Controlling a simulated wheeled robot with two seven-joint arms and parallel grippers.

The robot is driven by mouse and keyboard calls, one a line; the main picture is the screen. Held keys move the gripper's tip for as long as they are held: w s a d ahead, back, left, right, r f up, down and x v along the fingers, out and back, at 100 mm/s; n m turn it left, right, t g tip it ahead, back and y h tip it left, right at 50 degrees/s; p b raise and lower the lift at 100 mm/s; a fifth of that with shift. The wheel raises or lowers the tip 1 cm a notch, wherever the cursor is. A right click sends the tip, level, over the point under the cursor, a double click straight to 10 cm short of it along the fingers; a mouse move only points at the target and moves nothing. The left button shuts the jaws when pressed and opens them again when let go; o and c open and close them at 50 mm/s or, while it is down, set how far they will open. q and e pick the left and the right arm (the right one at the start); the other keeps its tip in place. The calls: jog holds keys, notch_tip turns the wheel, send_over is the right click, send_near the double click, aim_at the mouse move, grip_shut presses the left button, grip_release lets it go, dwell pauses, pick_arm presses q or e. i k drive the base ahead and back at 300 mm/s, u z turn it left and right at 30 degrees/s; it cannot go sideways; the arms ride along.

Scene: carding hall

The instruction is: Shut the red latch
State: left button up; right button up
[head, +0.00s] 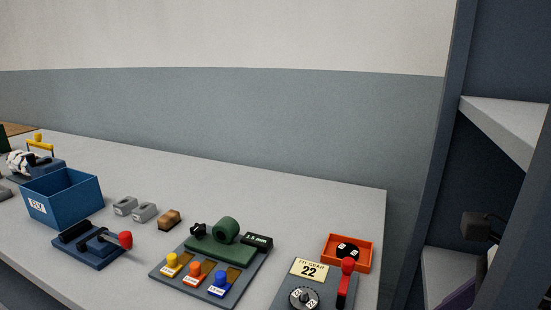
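Two red-handled things stand on the grey table, and I cannot tell for sure which is the red latch. One is a dark blue base with a black cylinder and a grey lever (103,238) ending in a red knob (125,240), at the left front. The lever lies low and points right. The other is a red handle (347,280) with a round top, upright on a grey panel (323,287) marked "FIT GEAR 22", at the right front. The panel's lower part is cut off by the picture edge. Neither of my grippers is in view.
A blue "FLY" bin (62,205) stands behind the lever base. A board with yellow, orange and blue knobs (205,285) fills the middle front. An orange tray (362,259) sits behind the panel. A shelf unit (500,125) stands right. The table's back is clear.

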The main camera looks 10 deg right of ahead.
aim_at(348, 264)
jog(key=z, duration=0.7)
jog(key=k, duration=1)
